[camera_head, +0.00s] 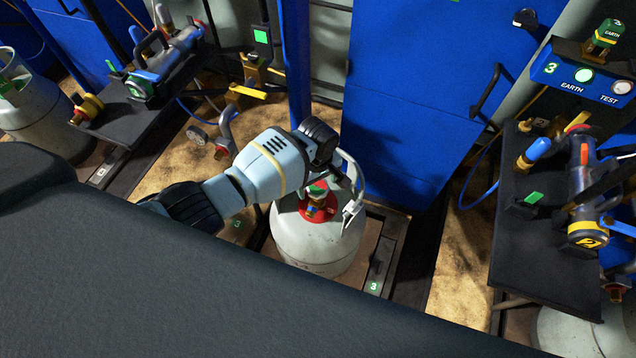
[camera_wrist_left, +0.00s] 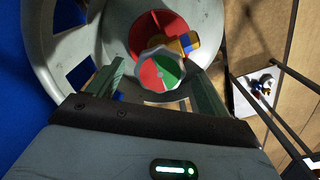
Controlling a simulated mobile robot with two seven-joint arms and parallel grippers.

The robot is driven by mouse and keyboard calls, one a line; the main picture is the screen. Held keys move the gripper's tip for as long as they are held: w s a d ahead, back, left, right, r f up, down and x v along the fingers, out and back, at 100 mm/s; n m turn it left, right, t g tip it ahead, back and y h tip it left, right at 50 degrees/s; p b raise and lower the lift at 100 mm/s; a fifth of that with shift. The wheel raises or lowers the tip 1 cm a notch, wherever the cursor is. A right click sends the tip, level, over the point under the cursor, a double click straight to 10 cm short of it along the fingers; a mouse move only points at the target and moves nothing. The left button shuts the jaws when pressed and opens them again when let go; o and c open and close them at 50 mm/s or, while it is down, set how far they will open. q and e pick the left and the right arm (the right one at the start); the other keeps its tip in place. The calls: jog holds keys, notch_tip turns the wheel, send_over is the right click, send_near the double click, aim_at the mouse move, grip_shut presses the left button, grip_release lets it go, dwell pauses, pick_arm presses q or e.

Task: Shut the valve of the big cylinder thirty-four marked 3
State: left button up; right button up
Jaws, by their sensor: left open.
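The big white cylinder (camera_head: 318,243) stands upright on a low platform with a green-backed 3 (camera_head: 374,286) at its front corner. Its top is red, with a brass valve and a red and green valve knob (camera_head: 318,187); a pale guard collar curves around it. In the left wrist view the knob (camera_wrist_left: 160,72) faces me, with the brass valve body (camera_wrist_left: 187,42) behind it. My left gripper (camera_head: 328,172) is over the cylinder top, its fingers open on either side of the knob in the wrist view. I cannot tell whether they touch it. My right gripper is not in view.
The collar (camera_wrist_left: 45,40) surrounds the valve closely. A blue cabinet (camera_head: 415,110) stands behind the cylinder. A dark shelf with tools (camera_head: 545,250) is at right, another (camera_head: 150,110) at left. A second cylinder (camera_head: 35,120) stands far left.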

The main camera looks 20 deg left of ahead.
pick_arm(q)
jog(key=shift+f, duration=0.1)
jog(key=c, duration=0.8)
jog(key=shift+c, duration=1)
